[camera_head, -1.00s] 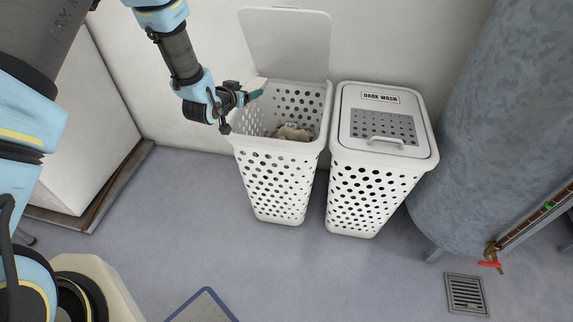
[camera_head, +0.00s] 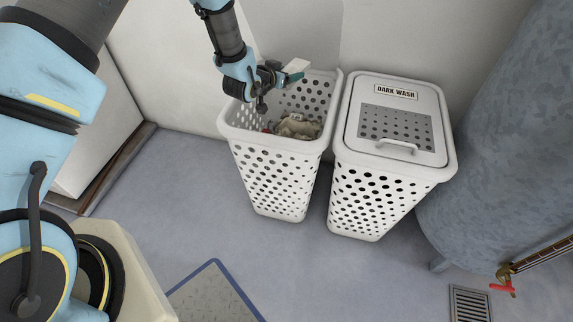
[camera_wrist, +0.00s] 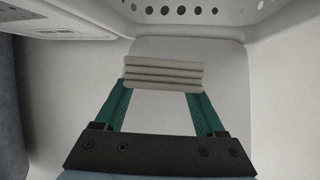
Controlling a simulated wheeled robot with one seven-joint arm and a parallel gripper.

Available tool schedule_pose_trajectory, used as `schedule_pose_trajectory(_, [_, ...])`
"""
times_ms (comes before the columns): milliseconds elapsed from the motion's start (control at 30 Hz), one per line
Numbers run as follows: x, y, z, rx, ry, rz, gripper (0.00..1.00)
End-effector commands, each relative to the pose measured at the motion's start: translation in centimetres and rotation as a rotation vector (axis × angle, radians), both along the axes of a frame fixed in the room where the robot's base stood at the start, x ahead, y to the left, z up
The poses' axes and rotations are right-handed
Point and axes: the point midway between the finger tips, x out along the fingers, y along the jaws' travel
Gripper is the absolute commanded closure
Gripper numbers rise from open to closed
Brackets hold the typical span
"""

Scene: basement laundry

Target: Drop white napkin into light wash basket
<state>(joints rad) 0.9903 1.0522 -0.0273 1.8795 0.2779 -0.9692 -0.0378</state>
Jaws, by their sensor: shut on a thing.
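My gripper (camera_head: 294,74) is shut on a folded white napkin. The napkin (camera_wrist: 163,72) shows in the wrist view as a stack of pale layers between the green fingertips. In the head view a pale edge of the napkin (camera_head: 298,64) shows at the fingertips. The gripper is over the opening of the left white basket (camera_head: 275,178), near its back rim. This basket's lid (camera_head: 297,35) is raised, and its label is not visible in the head view. Crumpled beige cloth (camera_head: 298,126) lies inside it.
A second white basket (camera_head: 375,200) stands close at the right, its lid (camera_head: 400,85) shut and labelled DARK WASH. A large grey tank (camera_head: 500,150) is further right, with a red valve (camera_head: 503,285). A blue-edged mat (camera_head: 215,295) lies on the floor.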

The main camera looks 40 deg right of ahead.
Motion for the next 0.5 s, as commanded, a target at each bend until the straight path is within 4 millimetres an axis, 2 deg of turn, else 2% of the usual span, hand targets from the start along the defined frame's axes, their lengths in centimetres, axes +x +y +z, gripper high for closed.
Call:
schedule_pose_trajectory(33, [-0.01,0.00,-0.92,0.000,0.000,0.000,0.84])
schedule_pose_trajectory(133, [-0.01,0.00,-1.58,-0.001,0.000,0.000,0.84])
schedule_pose_trajectory(433, [0.01,-0.01,-1.69,-0.001,0.000,0.000,0.84])
schedule_pose_trajectory(467, [0.01,-0.01,-1.69,-0.001,0.000,0.000,0.27])
schedule_pose_trajectory(500, [0.01,-0.01,-1.69,-0.001,0.000,0.000,0.23])
